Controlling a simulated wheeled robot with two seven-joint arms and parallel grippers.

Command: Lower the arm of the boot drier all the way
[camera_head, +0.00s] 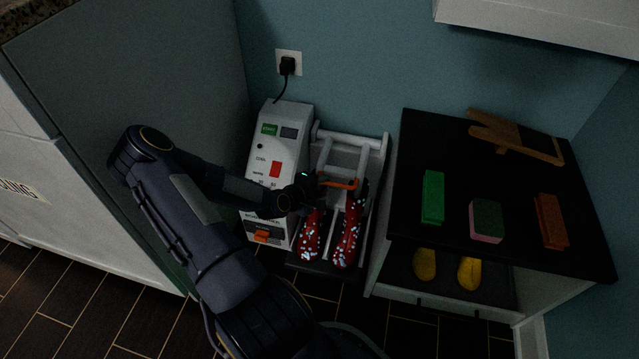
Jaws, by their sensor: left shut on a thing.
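The boot drier (283,118) is a white unit with a green label, a dark display and a red switch. Its arm (345,151) is a pale frame beside the unit, angled up toward the wall, with an orange bar (340,184) at its near end. Two red boots with white spots (348,240) stand below the bar on a dark tray. My left gripper (314,184) is at the left end of the orange bar and is shut on it. My own wrist and the dark fingers hide the exact contact. My right gripper is out of view.
A grey cabinet (150,70) stands close on the left. On the right, a black-topped bench (450,140) holds brushes, a sponge and a wooden board, with yellow shoes (469,272) on its shelf. A plug (287,65) with a cord is in the wall socket.

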